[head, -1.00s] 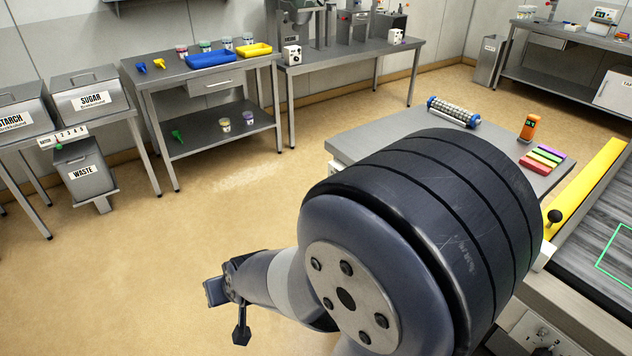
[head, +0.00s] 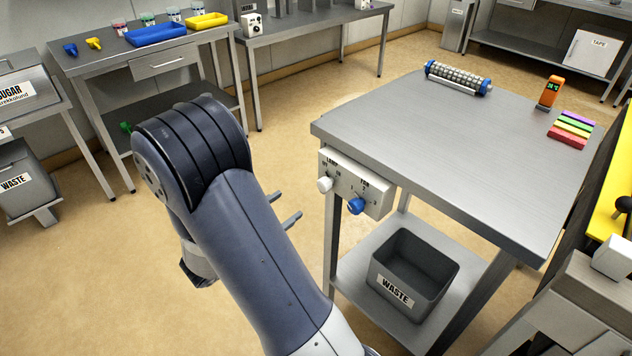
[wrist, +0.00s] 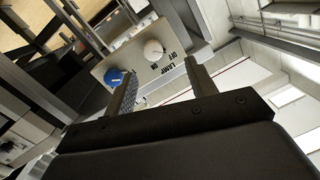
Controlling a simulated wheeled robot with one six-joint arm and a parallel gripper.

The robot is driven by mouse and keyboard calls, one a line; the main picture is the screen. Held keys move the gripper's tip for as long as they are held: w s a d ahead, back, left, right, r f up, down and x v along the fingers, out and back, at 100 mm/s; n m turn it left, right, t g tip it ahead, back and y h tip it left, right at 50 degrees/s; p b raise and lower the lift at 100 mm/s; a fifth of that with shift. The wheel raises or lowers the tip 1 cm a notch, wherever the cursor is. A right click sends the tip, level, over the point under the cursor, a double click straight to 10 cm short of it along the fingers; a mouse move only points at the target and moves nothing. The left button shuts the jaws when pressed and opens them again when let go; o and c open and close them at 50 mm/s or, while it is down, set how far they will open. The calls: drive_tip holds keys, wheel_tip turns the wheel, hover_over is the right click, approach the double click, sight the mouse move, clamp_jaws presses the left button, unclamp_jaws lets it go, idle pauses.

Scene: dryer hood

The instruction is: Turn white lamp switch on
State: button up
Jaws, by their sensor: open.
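The white lamp switch (head: 325,184) is a round knob under the word LAMP, on the left of a pale control panel (head: 342,173) below the metal table's edge. A blue knob (head: 356,205) marked FAN sits to its right. In the wrist view the white knob (wrist: 153,49) and blue knob (wrist: 113,76) show beyond my fingertips. My gripper (wrist: 160,75) is open and empty, its two fingers pointing toward the panel, apart from the white knob. In the head view my gripper's fingers (head: 284,208) show left of the panel, partly behind my arm.
The metal table (head: 440,150) holds a roller rack (head: 458,78), an orange device (head: 549,93) and coloured blocks (head: 571,130). A dark waste bin (head: 410,275) stands on its lower shelf. Floor left of the panel is open.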

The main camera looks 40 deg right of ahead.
sight(321, 187)
drive_tip(key=shift+m+g+h, duration=0.4)
drive_tip(key=shift+g, duration=0.4)
drive_tip(key=d, duration=1.1)
drive_tip(key=shift+d, duration=0.1)
drive_tip(key=c, duration=1)
drive_tip(key=shift+o, duration=0.2)
